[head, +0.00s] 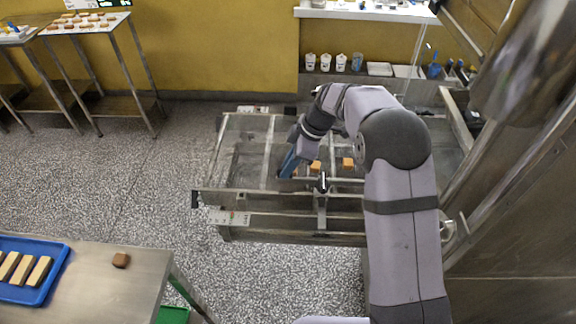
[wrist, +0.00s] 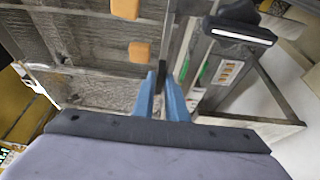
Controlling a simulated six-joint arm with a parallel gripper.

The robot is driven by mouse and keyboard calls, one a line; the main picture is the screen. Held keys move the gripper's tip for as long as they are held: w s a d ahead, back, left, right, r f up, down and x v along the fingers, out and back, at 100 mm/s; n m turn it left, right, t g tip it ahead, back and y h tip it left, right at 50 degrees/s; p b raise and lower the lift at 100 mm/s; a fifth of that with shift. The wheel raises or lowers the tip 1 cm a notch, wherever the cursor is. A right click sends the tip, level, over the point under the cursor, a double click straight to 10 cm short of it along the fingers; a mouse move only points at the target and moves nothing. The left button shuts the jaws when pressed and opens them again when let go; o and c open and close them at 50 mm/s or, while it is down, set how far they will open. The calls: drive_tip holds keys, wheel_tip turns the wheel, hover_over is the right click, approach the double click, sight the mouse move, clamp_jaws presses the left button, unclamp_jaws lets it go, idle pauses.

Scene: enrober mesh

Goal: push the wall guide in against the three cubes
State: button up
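Two orange cubes (head: 315,166) (head: 348,163) lie on the mesh bed (head: 245,150) in the head view; I cannot make out a third there. In the wrist view two orange cubes (wrist: 139,52) (wrist: 125,8) show in a row, the farther one cut by the top edge. The wall guide looks to be the thin pale bar (wrist: 185,45) beside that row, with a gap between it and the cubes. My gripper (wrist: 162,80) has its blue fingers at the bar's near end, with a dark piece between them. It also shows in the head view (head: 290,163), low over the bed, left of the cubes.
A front rail (head: 270,200) runs along the near side of the bed. A steel table with a blue tray (head: 50,285) is at lower left. Mesh left of my gripper is clear.

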clamp_jaws()
drive_tip(key=shift+w+r+p, duration=0.15)
drive_tip(key=shift+w+p, duration=0.6)
drive_tip(key=shift+w, duration=2.85)
drive_tip(key=o, duration=0.5)
unclamp_jaws()
drive_tip(key=shift+s, duration=0.1)
drive_tip(key=shift+o, duration=0.2)
drive_tip(key=b+v, duration=0.2)
drive_tip(key=v, duration=0.5)
drive_tip(key=shift+b, duration=0.35)
drive_tip(key=shift+d+r, duration=0.1)
drive_tip(key=shift+d, duration=0.05)
